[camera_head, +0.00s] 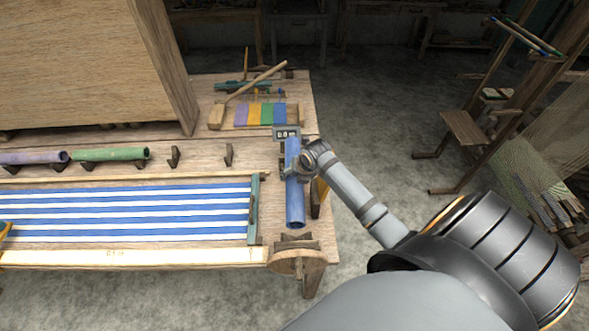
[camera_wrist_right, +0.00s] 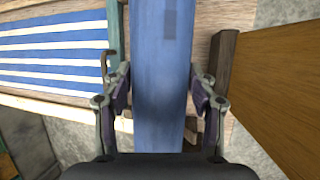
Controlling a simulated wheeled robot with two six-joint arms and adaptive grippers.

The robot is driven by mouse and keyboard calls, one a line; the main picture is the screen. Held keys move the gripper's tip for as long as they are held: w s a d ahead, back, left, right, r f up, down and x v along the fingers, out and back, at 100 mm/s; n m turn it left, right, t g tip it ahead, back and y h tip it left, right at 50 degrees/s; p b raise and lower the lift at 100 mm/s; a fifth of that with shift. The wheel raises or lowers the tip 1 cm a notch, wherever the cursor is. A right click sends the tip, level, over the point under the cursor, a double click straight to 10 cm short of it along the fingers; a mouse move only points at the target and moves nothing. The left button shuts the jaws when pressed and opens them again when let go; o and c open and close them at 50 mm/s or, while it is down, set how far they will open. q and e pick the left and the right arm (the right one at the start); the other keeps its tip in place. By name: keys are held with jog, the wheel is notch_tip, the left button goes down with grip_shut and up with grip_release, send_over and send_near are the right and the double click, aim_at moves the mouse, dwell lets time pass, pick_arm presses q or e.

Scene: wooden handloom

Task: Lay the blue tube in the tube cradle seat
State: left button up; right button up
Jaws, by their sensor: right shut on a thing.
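The blue tube (camera_head: 294,207) is at the right end of the loom, its length running from back to front in the head view. My right gripper (camera_head: 306,160) is shut on it. In the right wrist view my fingers (camera_wrist_right: 162,95) flank the blue tube (camera_wrist_right: 160,60), which runs down the middle. Whether the tube touches anything beneath is unclear. The empty cradle seat is a pair of dark brackets, one left (camera_head: 174,157) and one right (camera_head: 228,154), on the loom's back board, left of the tube. My left gripper is not in view.
A purple tube (camera_head: 32,157) and a green tube (camera_head: 110,154) lie in cradles left of the empty brackets. Striped blue-white cloth (camera_head: 125,212) lies in front. A small display (camera_head: 287,133), a colour-striped piece (camera_head: 266,114) and a wooden mallet (camera_head: 216,116) are behind.

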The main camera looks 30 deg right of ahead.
jog(key=shift+s+f, duration=0.1)
jog(key=shift+f, duration=0.3)
jog(key=shift+w+d+f, duration=0.1)
jog(key=shift+w+f, duration=0.1)
jog(key=shift+f, duration=0.15)
jog(key=shift+s+f+b, duration=0.1)
jog(key=shift+f+b, duration=0.8)
jog(key=shift+b, duration=0.2)
jog(key=shift+f+b, duration=3.35)
jog(key=shift+f, duration=0.85)
jog(key=o, duration=1.4)
jog(key=shift+o, duration=0.7)
